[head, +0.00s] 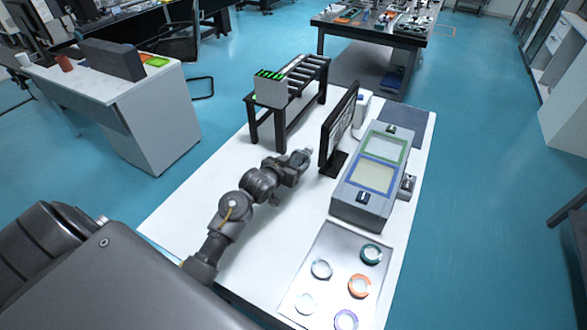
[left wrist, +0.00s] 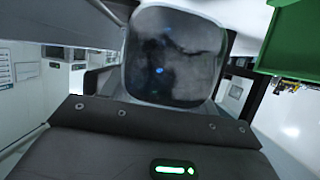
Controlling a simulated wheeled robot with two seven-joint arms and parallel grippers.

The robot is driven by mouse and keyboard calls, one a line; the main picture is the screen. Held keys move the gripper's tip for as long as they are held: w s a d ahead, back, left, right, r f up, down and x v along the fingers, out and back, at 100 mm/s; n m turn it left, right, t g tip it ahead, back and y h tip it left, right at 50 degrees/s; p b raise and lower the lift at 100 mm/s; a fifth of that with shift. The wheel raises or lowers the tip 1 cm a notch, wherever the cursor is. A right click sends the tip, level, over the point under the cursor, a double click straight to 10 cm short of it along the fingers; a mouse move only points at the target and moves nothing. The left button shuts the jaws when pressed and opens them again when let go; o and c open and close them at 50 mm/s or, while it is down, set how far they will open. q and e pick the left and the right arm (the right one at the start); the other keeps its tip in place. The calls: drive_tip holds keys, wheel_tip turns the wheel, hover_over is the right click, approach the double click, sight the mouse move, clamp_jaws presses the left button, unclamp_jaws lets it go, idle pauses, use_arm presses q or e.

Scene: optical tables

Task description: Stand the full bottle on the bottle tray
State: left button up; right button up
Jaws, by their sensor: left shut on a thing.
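My left gripper (head: 300,160) reaches over the white table, close to the left of a black monitor. It is shut on a glassy grey bottle (left wrist: 172,60), which fills the upper middle of the left wrist view. In the head view only a small pale bit of it shows at the fingertips. How full it is cannot be told. A pale tray (head: 325,256) with several coloured rings lies at the table's front right; I cannot tell whether it is the bottle tray. My right gripper is not in view.
The monitor (head: 341,125) stands just right of my left gripper. A black roller stand (head: 282,121) carries a green-topped box (head: 270,91) behind. The table's front left (head: 165,215) is clear.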

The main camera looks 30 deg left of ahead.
use_arm(q)
drive_tip(key=shift+w+a+f+p, duration=0.15)
drive_tip(key=shift+w+f, duration=0.2)
drive_tip(key=shift+f, duration=0.15)
drive_tip(key=shift+w+a+f+p, duration=0.15)
drive_tip(key=shift+w+f, duration=0.15)
drive_tip(key=shift+f, duration=0.2)
drive_tip(key=shift+f+p, duration=0.4)
drive_tip(key=shift+f, duration=0.95)
drive_tip(key=shift+f, duration=0.15)
drive_tip(key=o, duration=1.4)
